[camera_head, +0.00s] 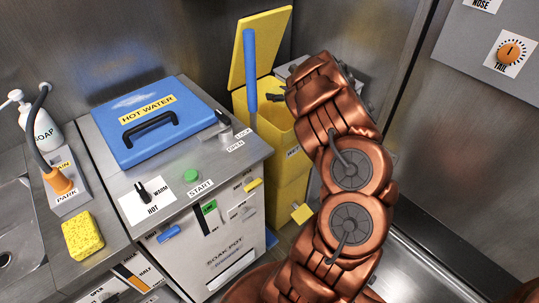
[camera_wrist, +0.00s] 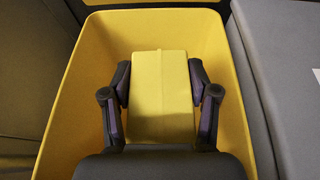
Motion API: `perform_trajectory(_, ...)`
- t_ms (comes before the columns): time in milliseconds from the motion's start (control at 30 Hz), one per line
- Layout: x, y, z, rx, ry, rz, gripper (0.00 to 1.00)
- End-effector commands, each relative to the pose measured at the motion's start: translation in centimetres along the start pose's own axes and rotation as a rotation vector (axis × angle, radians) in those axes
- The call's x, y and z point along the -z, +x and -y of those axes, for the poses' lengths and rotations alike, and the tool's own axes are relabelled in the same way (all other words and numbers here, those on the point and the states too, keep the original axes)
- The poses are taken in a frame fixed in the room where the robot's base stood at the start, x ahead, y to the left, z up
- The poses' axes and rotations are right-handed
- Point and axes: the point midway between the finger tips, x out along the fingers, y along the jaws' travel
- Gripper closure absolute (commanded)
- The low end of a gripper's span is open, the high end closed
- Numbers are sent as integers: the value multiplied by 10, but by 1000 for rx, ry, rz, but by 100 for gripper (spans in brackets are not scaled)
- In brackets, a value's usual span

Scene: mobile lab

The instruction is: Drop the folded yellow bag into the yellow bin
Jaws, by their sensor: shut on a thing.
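The yellow bin (camera_head: 265,118) stands right of the soak pot with its yellow lid (camera_head: 262,35) raised. In the wrist view its rim (camera_wrist: 60,120) surrounds my gripper. The folded yellow bag (camera_wrist: 162,85) is a block between the two dark fingers of my gripper (camera_wrist: 160,78), which is shut on it. The bag is over or inside the bin's mouth; I cannot tell how deep. In the head view my arm hides the bag and most of my gripper; only a dark finger part shows at the bin's mouth.
A soak pot unit (camera_head: 215,225) with a blue hot water lid (camera_head: 150,120) stands left of the bin. A blue upright lever (camera_head: 250,65) rises beside the bin's opening. A grey surface (camera_wrist: 290,70) borders the bin's right side. A yellow sponge (camera_head: 82,236) and a soap bottle (camera_head: 43,128) are far left.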

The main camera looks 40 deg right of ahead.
Motion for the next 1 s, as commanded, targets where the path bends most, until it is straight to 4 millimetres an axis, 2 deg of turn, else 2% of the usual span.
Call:
perform_trajectory(67, 0, 0, 0, 1, 0, 0, 70)
perform_trajectory(100, 0, 0, 0, 1, 0, 0, 38)
perform_trajectory(367, 0, 0, 1, 1, 1, 0, 11)
perform_trajectory(767, 0, -4, 1, 2, 0, -1, 11)
perform_trajectory(1000, 0, -29, 1, 3, 0, -1, 11)
